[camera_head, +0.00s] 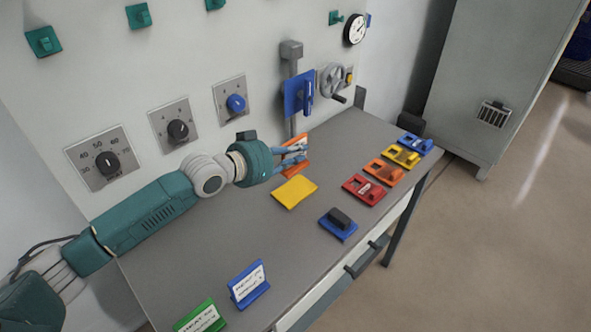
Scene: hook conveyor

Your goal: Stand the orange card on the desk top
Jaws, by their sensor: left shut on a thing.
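The orange card (292,168) is just above or at the grey desk top (255,225), near the wall. My left gripper (300,150) reaches in from the left and is shut on the orange card. The fingers cover the middle of the card. Its lower edge shows below the fingers, and I cannot tell whether it touches the desk. A yellow card (295,192) lies flat on the desk just in front of it. My right gripper is not in view.
A blue switch plate (298,92) and a handwheel (334,82) are on the wall behind the gripper. Several coloured blocks, including a red one (364,189), line the right edge. A blue block (338,224) and blue sign (248,284) stand nearer. The desk's left middle is clear.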

